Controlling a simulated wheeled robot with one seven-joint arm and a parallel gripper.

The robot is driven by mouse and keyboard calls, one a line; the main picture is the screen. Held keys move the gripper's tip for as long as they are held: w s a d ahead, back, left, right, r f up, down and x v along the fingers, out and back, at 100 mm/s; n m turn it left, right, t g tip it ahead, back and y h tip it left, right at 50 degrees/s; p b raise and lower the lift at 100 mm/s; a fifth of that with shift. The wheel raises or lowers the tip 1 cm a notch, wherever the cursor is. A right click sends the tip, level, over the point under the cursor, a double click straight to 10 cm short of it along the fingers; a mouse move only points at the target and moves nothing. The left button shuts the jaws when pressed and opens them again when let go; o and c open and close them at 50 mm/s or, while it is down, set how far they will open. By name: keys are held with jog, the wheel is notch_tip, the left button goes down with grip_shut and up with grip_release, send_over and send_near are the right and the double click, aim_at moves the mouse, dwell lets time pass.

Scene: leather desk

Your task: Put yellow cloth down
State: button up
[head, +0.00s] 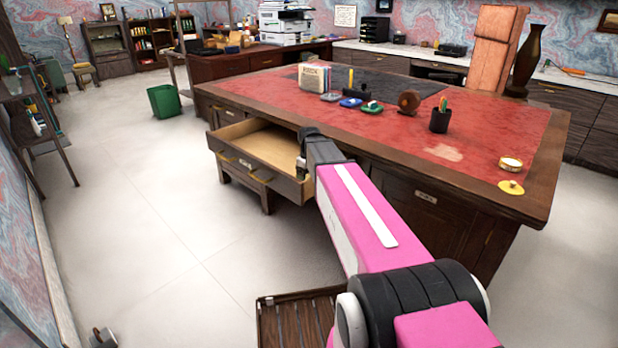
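A small flat yellow piece (511,187), which may be the yellow cloth, lies on the right front part of the desk (545,190), near its edge. It is too small to tell whether it is cloth. My pink arm reaches forward to the open drawer (262,148) on the desk's left side. My gripper (301,166) is at the drawer's right end, mostly hidden by my own arm. Its fingers do not show clearly, and I cannot tell whether it holds anything. The visible part of the drawer's inside looks empty.
A round tin (510,164) stands beside the yellow piece. A pen cup (440,121), a brown round object (408,101) and stamp-like items (371,107) stand on the red desktop. A green bin (164,101) stands behind left.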

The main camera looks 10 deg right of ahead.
notch_tip(320, 180, up, 12)
jog(key=shift+r, duration=0.15)
dwell(0.4)
